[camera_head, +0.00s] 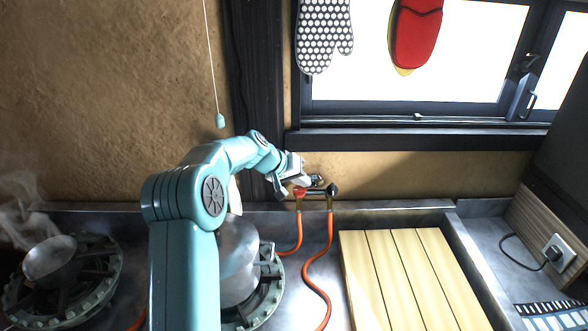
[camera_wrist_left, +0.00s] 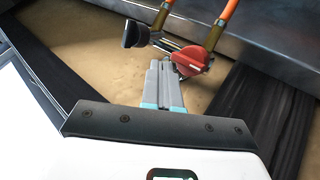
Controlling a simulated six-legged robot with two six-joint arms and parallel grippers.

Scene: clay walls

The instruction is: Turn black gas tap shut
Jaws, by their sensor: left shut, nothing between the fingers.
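The black gas tap (camera_head: 333,190) is the right one of two taps on a pipe fitting low on the clay wall. My right gripper is out of view.
Orange hoses (camera_head: 318,275) run down from the taps. A pot (camera_head: 238,260) stands on a burner behind my left arm, and a steaming pan (camera_head: 52,262) stands at far left. A slatted wooden board (camera_head: 405,275) lies right of the hoses. Mitts (camera_head: 325,35) hang above.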

